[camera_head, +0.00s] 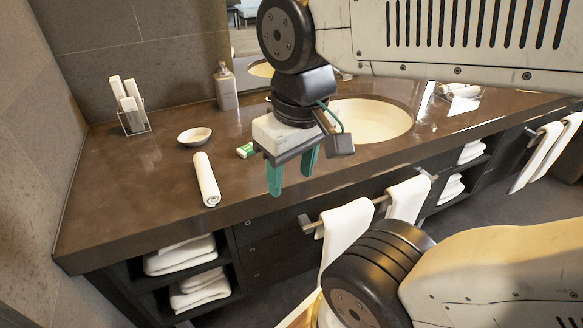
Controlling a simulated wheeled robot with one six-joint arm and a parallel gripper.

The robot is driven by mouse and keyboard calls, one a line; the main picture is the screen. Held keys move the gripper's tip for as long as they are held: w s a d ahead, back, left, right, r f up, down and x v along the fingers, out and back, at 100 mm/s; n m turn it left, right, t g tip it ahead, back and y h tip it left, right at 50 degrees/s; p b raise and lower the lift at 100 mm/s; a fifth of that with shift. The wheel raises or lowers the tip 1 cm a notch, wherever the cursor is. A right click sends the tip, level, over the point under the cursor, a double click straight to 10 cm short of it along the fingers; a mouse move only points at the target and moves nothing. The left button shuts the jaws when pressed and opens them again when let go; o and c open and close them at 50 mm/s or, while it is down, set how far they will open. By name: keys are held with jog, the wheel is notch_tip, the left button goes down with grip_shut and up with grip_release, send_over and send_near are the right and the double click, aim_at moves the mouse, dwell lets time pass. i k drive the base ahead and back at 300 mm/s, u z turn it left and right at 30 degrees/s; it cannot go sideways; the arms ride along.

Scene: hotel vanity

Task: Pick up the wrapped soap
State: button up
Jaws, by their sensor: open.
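The wrapped soap, a small green and white packet (246,150), lies on the brown counter (130,185) just left of my gripper. Part of it may be hidden behind the gripper body. My gripper (290,183) has two teal fingers pointing down, spread apart with nothing between them. It hangs above the counter's front part, to the right of the soap and nearer the camera. It is not touching the soap as far as I can tell.
A rolled white towel (206,180) lies left of the soap, and a small white dish (195,136) sits behind it. A soap dispenser (226,90) and a holder of white rolls (133,120) stand at the back. The sink (368,120) is to the right. Towels (346,232) hang in front.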

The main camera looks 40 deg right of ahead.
aim_at(246, 151)
jog(key=z, duration=2.85)
jog(key=k, duration=1.15)
jog(key=u, duration=2.2)
jog(key=i, duration=0.5)
